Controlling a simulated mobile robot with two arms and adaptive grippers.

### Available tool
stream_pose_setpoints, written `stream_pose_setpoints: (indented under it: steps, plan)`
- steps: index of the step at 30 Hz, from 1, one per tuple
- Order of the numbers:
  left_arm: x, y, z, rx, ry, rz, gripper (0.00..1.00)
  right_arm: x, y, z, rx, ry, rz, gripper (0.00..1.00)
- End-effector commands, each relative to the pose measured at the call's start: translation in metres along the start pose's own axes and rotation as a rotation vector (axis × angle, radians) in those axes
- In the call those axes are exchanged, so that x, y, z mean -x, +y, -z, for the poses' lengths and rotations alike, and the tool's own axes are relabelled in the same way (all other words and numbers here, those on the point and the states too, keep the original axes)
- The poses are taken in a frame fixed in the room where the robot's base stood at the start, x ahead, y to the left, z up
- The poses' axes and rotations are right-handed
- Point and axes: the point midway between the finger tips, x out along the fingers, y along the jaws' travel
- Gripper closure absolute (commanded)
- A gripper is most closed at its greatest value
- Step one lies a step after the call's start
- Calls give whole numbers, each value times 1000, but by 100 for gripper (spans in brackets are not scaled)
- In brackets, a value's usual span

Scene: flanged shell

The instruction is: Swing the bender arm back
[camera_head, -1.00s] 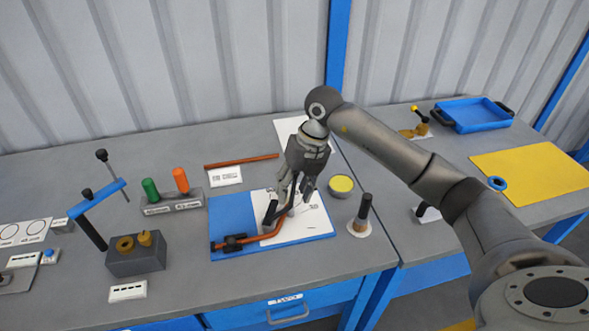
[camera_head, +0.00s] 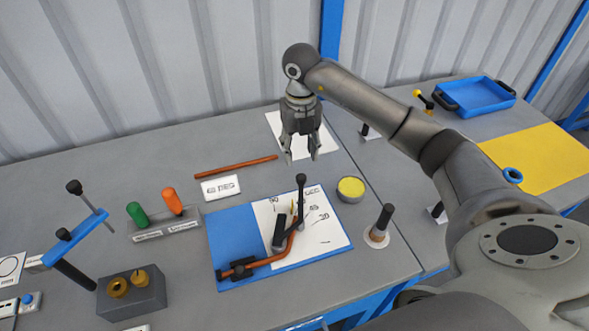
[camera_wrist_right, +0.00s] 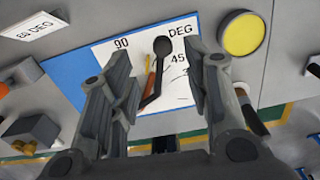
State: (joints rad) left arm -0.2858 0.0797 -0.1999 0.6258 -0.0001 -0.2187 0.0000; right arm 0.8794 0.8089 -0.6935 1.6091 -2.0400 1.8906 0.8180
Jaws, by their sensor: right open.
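The pipe bender sits on a blue board (camera_head: 230,226) with a white angle chart (camera_head: 330,226). Its dark bender arm (camera_head: 300,205) has a round black knob that stands up over the chart, and it also shows in the wrist view (camera_wrist_right: 161,46). A copper pipe (camera_head: 270,261) lies along the board's front, held by a black clamp, and bends up towards the arm. My right gripper (camera_head: 301,158) is open and empty, above and behind the knob, apart from it. In the wrist view the knob appears between the open fingers. My left gripper is not in view.
A yellow-topped tin (camera_head: 351,188) and a dark-handled tool (camera_head: 381,222) stand right of the board. Green (camera_head: 137,214) and orange (camera_head: 172,201) handles stand in a block at left. A straight copper rod (camera_head: 235,167) lies behind. A blue tray (camera_head: 474,97) is far right.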

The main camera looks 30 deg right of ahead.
Motion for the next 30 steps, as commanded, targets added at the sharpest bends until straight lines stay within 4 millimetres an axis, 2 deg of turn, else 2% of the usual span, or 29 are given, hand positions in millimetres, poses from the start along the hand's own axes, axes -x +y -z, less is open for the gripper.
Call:
stream_pose_setpoints:
  steps: [9,15,22,28,30]
  plan:
    - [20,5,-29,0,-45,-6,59,-57,0,2,1,6,0,56]
    - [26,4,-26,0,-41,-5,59,-86,0,1,1,4,0,56]
    - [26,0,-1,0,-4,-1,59,-99,0,1,1,1,0,56]
    - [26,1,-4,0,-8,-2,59,-99,0,1,1,1,0,56]
    - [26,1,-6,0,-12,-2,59,-99,0,1,1,1,0,63]
